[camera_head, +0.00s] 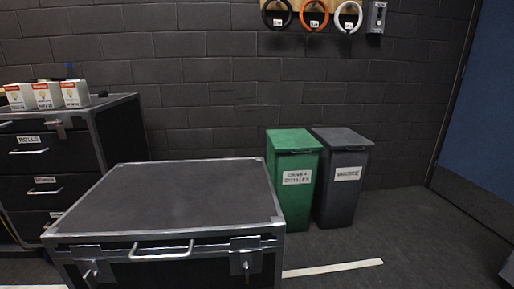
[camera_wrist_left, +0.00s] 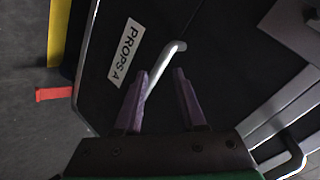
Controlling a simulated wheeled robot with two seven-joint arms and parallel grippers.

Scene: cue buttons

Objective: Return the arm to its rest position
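My left gripper (camera_wrist_left: 160,72) shows in the left wrist view with two purple fingers spread apart. It is open, and nothing is clamped between the fingers. A light metal bar handle (camera_wrist_left: 166,62) on a dark front shows in the gap, partly behind the left finger. I cannot tell whether a finger touches it. A white label reading "PROPS A" (camera_wrist_left: 126,55) is on the same front, left of the handle. Neither gripper nor arm shows in the head view. My right gripper is not in view.
A dark flight case (camera_head: 180,195) stands in front. A drawer cabinet (camera_head: 125,125) with small boxes (camera_head: 47,96) is at left. A green bin (camera_head: 292,170) and grey bin (camera_head: 342,180) stand by the wall. Floor (camera_head: 400,225) at right is mostly clear.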

